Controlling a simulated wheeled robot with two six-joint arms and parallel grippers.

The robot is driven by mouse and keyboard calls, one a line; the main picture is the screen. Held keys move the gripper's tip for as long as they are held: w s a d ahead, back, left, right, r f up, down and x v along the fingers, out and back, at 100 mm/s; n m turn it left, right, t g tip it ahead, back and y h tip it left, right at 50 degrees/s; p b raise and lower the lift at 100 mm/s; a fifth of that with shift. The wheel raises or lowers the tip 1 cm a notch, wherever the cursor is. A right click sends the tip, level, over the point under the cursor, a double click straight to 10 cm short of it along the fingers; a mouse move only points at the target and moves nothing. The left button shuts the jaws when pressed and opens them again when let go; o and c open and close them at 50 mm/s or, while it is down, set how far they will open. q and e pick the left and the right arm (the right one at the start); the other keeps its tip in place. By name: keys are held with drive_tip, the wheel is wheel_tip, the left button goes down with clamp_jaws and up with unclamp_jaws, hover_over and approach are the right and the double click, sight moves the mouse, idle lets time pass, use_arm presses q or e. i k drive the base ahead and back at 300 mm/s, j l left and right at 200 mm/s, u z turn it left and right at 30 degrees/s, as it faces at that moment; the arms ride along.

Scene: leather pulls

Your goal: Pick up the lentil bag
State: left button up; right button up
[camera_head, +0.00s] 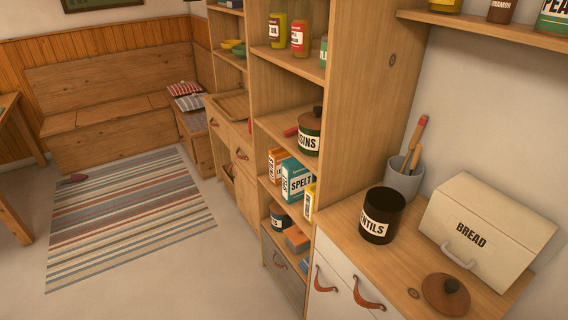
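I cannot make out a lentil bag in the head view. A dark open jar (382,215) with a white label reading "...NTILS" stands upright on the wooden counter (345,222) at the right. Its inside looks dark, and I cannot tell whether it holds anything. A round wooden lid (446,294) with a dark knob lies on the counter in front of the bread box, apart from the jar. Neither of my grippers shows in this view.
A cream bread box (486,228) and a grey utensil pot (402,180) stand beside the jar. Open shelves (287,64) hold bottles, a raisins jar (309,133) and a spelt box (297,180). Drawers have leather pulls (367,293).

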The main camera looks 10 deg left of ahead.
sight(276, 155)
drive_tip(key=z, duration=0.25)
drive_tip(key=i+j+z, duration=0.2)
drive_tip(key=z, duration=0.15)
drive_tip(key=i+j+z, duration=0.15)
drive_tip(key=j+z, duration=0.25)
drive_tip(key=i+j+z, duration=0.1)
drive_tip(key=j+z, duration=0.25)
drive_tip(key=j, duration=0.15)
